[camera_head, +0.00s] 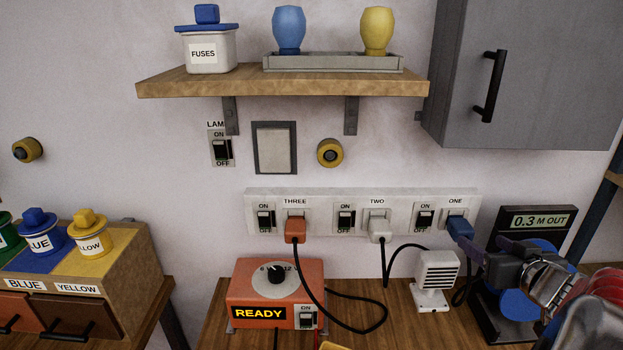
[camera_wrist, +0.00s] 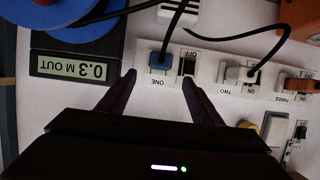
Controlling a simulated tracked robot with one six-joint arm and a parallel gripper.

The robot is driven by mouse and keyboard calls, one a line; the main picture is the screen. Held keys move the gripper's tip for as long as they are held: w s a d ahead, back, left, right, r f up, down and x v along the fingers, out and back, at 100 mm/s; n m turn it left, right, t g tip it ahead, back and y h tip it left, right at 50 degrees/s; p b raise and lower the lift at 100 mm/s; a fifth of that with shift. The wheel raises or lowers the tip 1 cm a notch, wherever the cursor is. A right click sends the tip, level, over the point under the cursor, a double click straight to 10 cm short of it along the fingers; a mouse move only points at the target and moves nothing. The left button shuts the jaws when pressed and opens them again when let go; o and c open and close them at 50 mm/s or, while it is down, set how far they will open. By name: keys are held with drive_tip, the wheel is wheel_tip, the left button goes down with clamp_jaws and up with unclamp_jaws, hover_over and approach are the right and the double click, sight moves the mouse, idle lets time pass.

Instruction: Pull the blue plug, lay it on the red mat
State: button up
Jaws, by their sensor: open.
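The blue plug (camera_head: 460,227) sits in socket ONE of the white wall strip, its dark cord hanging down. In the wrist view the blue plug (camera_wrist: 160,61) shows upside down, just ahead of and between the fingertips. My gripper (camera_head: 468,256) reaches in from the right and is close to the plug. Its two dark fingers (camera_wrist: 160,77) are spread apart with nothing between them that I can see held. Whether a finger touches the plug, I cannot tell. No red mat shows in either view.
The white strip (camera_head: 335,195) also holds an orange plug (camera_head: 295,229) at THREE and a white plug (camera_head: 379,231) at TWO. A 0.3 M OUT display (camera_head: 539,221) with a blue reel stands close right. A small white heater-like device (camera_head: 436,273) and an orange READY box (camera_head: 255,290) stand below.

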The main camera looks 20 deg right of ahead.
sight(466, 236)
drive_tip(key=x, duration=1.1)
drive_tip(key=shift+c, duration=0.6)
drive_tip(key=shift+s, duration=0.1)
drive_tip(key=c, duration=1.1)
drive_tip(key=shift+c, duration=0.2)
drive_tip(key=shift+s, duration=0.15)
drive_tip(key=shift+s+a, duration=0.25)
drive_tip(key=shift+s, duration=0.35)
drive_tip(key=shift+s, duration=0.2)
drive_tip(key=shift+s+a, duration=0.15)
drive_tip(key=shift+s, duration=0.1)
